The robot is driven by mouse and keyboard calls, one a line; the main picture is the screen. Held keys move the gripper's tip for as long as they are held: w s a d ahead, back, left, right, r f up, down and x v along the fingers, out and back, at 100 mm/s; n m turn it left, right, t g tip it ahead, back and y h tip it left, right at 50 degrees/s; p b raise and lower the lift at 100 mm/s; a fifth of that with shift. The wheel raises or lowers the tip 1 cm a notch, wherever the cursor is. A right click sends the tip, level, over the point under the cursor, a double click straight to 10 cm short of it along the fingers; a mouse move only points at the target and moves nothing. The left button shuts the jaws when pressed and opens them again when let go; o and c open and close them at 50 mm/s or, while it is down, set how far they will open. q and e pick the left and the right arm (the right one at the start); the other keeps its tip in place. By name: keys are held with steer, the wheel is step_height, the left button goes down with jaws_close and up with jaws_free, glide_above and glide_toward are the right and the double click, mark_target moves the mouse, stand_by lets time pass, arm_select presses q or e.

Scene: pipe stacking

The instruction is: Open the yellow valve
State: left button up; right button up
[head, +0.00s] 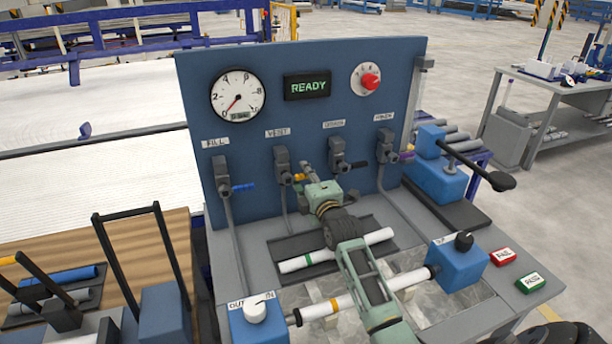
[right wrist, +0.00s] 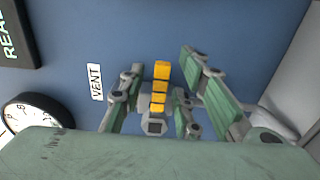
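The yellow valve handle (head: 298,177) juts right from the grey valve body (head: 283,160) under the VENT label on the blue panel. My right gripper (head: 306,173) is at this handle and partly hides it in the head view. In the right wrist view the yellow handle (right wrist: 161,85) stands between the spread fingers of my right gripper (right wrist: 163,88), with a gap visible on both sides. The gripper looks open and not closed on it. My left gripper is not in view.
Similar valves with a blue handle (head: 243,187), a black handle (head: 358,166) and a purple handle (head: 406,156) share the panel (head: 225,135). A gauge (head: 238,96) and a READY display (head: 307,86) are above. A white pipe (head: 300,262) lies below my right arm.

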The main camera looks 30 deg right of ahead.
jaws_close()
stand_by(0.6)
